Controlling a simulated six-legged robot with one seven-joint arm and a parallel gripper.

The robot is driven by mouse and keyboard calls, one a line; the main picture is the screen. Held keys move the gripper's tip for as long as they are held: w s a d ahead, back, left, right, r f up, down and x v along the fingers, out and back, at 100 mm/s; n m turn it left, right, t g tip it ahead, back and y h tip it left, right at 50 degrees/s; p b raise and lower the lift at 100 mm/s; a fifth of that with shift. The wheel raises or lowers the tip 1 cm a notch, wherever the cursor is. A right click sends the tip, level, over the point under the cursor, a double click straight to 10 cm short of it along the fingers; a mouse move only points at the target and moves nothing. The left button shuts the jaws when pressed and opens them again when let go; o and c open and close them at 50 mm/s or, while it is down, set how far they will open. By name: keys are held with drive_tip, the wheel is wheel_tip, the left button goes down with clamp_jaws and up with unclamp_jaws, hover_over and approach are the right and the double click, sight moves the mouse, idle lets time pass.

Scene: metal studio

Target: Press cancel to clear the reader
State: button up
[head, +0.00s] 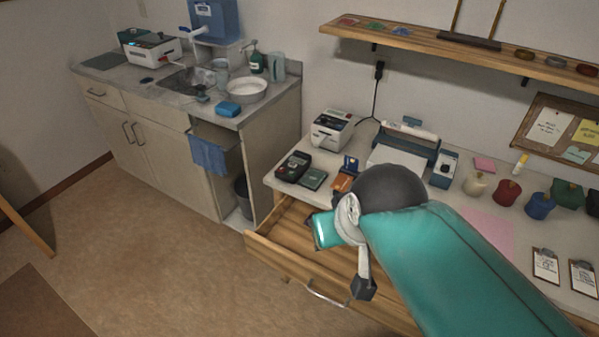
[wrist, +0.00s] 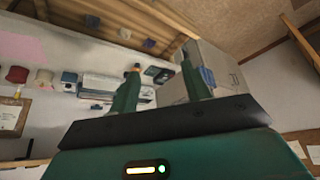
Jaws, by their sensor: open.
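The card reader (head: 293,166), a small black keypad device with a red patch, lies at the left end of the white worktop. Its keys are too small to read, and I cannot make out the cancel key. In the wrist view, which looks upside down, a small dark shape that seems to be the reader (wrist: 166,76) shows between the fingers. My gripper (wrist: 158,84) is open and empty, its two green fingers apart. In the head view my arm reaches over the open drawer, right of the reader and apart from it; my fingers are not clearly visible there.
A dark green pad (head: 314,179) and an orange item (head: 343,182) lie right of the reader. A label printer (head: 332,129) stands behind. The wooden drawer (head: 283,259) is pulled out below the worktop's front edge. A sink cabinet (head: 150,150) stands left; the floor before it is clear.

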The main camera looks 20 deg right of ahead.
drive_tip(key=shift+c, duration=0.5)
clamp_jaws()
idle(1.4)
